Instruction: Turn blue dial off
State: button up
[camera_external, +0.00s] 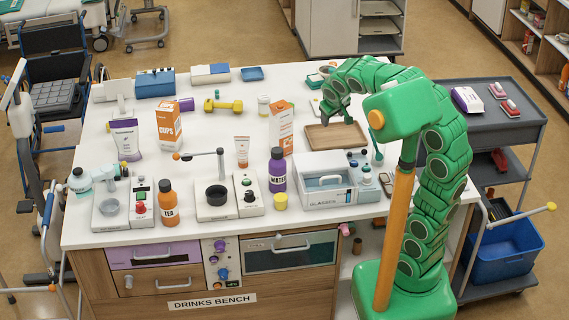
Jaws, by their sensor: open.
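The blue dial (223,273) is on a pale control panel (210,262) in the front face of the drinks bench, between the drawers and the oven-like door. My gripper (331,106) is open and appears empty, above the back right of the bench top. It is well apart from the dial, which is lower and to the left.
A wooden tray (336,137), an orange carton (281,127) and a glasses box (323,180) are near my arm. A purple water bottle (277,171) and an orange tea bottle (169,204) stand toward the front. Handles (290,247) stick out from the bench front. A dark cart (488,125) is at right.

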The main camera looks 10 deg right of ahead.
jog(key=a+f+n+y, duration=0.1)
jog(key=a+f, duration=0.4)
jog(key=a, duration=0.6)
jog(key=a+f+n, duration=0.2)
jog(key=a+f, duration=0.2)
jog(key=a, duration=0.7)
jog(key=a+f+n+y, duration=0.1)
jog(key=a+f, duration=0.4)
jog(key=a, duration=0.6)
jog(key=s+a+f+n+g+y, duration=0.1)
jog(key=s+a+f+n, duration=0.2)
jog(key=s+a+f, duration=1.85)
jog(key=s+a+f+n, duration=0.1)
jog(key=s+a+f, duration=0.2)
jog(key=f, duration=0.1)
jog(key=n+t+h, duration=0.2)
jog(key=n+t, duration=1.1)
jog(key=n, duration=0.1)
send_near(225, 278)
jog(key=w, duration=0.1)
jog(key=shift+w+a, duration=0.1)
jog(key=shift+w, duration=3.95)
jog(key=shift+f, duration=0.1)
